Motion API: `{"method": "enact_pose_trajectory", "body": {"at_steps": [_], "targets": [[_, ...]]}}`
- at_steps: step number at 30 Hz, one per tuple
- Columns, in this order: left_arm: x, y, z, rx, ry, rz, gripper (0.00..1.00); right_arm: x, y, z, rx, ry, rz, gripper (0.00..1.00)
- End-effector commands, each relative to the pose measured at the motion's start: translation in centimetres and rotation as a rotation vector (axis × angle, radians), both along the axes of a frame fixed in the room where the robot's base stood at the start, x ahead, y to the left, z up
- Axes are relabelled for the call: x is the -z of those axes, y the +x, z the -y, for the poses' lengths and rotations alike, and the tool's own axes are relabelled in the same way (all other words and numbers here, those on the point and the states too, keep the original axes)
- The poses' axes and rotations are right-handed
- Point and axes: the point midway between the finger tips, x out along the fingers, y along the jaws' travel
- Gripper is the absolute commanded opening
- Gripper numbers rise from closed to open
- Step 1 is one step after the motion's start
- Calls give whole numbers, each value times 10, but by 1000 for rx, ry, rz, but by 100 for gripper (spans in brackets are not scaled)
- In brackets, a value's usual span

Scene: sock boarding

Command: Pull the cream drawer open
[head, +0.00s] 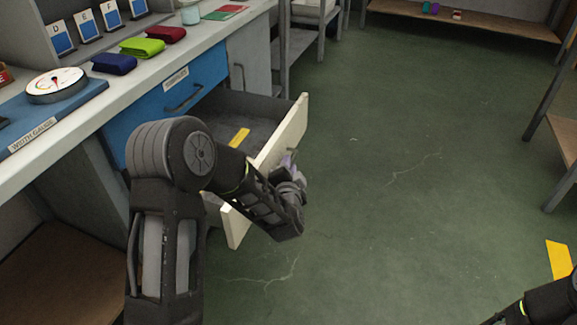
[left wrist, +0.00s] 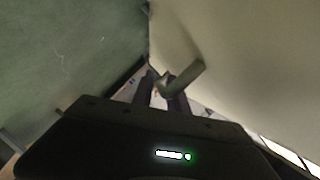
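The cream drawer (head: 292,124) stands pulled out from the bench, below the blue drawer. Its grey inside shows, with a yellow strip in it. My left gripper (head: 289,161) is at the outer face of the cream front, reaching across it. In the left wrist view, the cream front fills the right side, and its grey handle (left wrist: 188,77) runs between my left fingers (left wrist: 162,92), which look closed on it. In the head view my left forearm and gripper hide the handle. Part of my right arm (head: 545,306) shows at the bottom right; its fingertips do not show clearly.
The closed blue drawer (head: 170,100) is above the cream one. The bench top holds a round gauge (head: 56,85) and blue, green and red folded bundles (head: 142,47). Shelves stand at the back and right. The green floor (head: 410,150) before the drawer is clear.

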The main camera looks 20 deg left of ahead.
Motion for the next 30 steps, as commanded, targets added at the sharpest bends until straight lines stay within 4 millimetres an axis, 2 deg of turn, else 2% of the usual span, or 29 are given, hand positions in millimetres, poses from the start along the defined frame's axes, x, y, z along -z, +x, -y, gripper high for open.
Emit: {"method": "enact_pose_trajectory", "body": {"at_steps": [8, 13, 21, 25, 30], "targets": [[-2, -3, 1, 0, 0, 1, 19, -2, 0, 0, 0, 0, 0, 0], [-8, -19, 8, 2, 1, 0, 19, -9, -1, 0, -1, 1, -3, 0], [-16, -60, 23, 2, 0, -1, 19, -22, -3, 0, -4, 2, -9, 0], [-18, -70, 26, 0, 1, 0, 19, -24, -4, 0, -5, 2, -11, 0], [-17, -72, 27, -1, 0, 1, 19, -23, -4, 0, -5, 2, -12, 0]]}}
